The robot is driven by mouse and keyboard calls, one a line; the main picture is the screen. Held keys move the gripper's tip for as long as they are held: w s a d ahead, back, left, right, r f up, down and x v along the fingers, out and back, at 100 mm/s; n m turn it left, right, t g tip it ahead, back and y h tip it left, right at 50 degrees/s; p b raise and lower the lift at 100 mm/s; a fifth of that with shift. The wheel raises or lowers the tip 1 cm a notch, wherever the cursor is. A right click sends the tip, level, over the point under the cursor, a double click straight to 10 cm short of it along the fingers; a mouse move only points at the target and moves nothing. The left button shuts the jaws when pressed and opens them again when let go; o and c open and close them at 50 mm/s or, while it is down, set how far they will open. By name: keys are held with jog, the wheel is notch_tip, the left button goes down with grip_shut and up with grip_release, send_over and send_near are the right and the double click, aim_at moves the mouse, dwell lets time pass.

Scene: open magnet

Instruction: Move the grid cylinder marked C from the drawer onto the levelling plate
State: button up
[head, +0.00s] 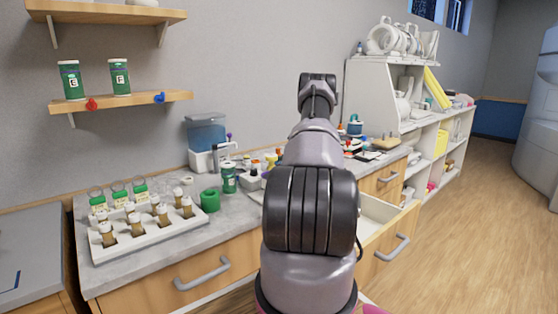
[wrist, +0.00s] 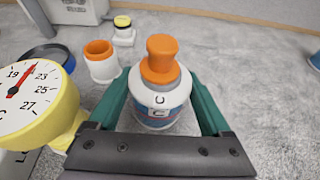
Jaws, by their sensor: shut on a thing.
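In the wrist view, a white cylinder with an orange knob on top (wrist: 160,90) carries a label marked C. My gripper (wrist: 158,82) has its two green fingers closed around its sides. The cylinder stands roughly upright over the grey worktop. Its base is hidden, so I cannot tell whether it touches the surface. In the head view my own arm hides the gripper and the cylinder. The open drawer (head: 380,211) shows to the right of my arm, with its inside partly covered. I cannot pick out the levelling plate with certainty.
A yellow dial thermometer (wrist: 35,95) stands close left of the gripper. An orange-rimmed white cup (wrist: 100,62) and a small yellow-topped piece (wrist: 123,30) are behind it.

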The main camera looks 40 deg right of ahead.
jog(key=shift+r, duration=0.1)
jog(key=o, duration=1.5)
